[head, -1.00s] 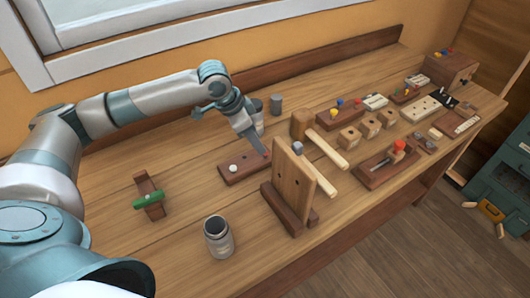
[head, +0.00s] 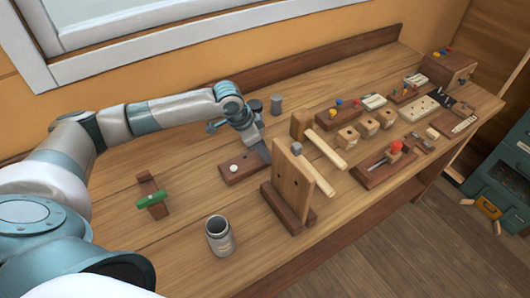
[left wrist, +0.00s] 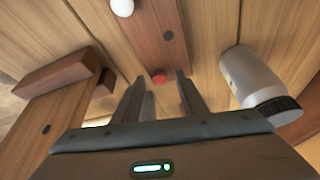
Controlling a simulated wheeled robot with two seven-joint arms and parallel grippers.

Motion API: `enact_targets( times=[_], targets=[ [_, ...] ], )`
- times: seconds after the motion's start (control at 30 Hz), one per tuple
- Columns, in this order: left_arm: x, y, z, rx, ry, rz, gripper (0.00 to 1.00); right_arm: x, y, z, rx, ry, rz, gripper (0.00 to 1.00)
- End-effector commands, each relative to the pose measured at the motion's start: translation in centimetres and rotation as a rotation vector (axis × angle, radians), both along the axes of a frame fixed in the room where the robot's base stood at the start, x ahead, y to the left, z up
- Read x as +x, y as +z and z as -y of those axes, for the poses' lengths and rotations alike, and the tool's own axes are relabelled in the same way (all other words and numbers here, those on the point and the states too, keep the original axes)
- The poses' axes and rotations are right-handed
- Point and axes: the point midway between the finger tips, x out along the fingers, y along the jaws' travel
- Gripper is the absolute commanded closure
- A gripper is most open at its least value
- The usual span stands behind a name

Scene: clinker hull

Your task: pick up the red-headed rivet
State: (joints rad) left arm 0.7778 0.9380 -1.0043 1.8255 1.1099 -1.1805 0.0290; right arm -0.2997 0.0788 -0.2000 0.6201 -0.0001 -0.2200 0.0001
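The red-headed rivet (left wrist: 158,77) shows in the left wrist view at the near end of a dark brown block (left wrist: 152,45). It lies ahead of the gap between my left gripper's fingertips (left wrist: 160,84). The fingers are open, and nothing shows held between them. In the head view my left gripper (head: 263,151) is at the right end of the brown block (head: 245,174) and hides the red head. A white-headed rivet (head: 233,168) stands in the same block, with a dark hole between the two in the wrist view. My right gripper is not in view.
An upright board (head: 291,184) on a brown foot stands just right of the block. A dark-lidded jar (left wrist: 252,80) is close to the gripper. An open grey can (head: 220,235) and a green-handled piece (head: 151,198) stand nearer.

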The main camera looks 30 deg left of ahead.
Motion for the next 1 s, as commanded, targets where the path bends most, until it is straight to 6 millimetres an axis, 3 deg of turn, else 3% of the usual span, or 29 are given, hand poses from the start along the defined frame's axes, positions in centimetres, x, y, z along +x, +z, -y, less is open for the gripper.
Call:
enact_targets(
  times=[0.43,0.6,1.0],
  targets=[
    [0.01,-0.05,0.01,0.0,0.0,0.0,0.61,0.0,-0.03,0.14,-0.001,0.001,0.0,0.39],
    [0.0,-0.04,0.0,0.0,0.0,0.0,0.99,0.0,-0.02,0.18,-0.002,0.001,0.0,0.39],
    [0.03,0.17,0.0,0.0,0.0,0.0,1.0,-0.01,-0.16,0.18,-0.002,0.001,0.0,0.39]
  ],
)
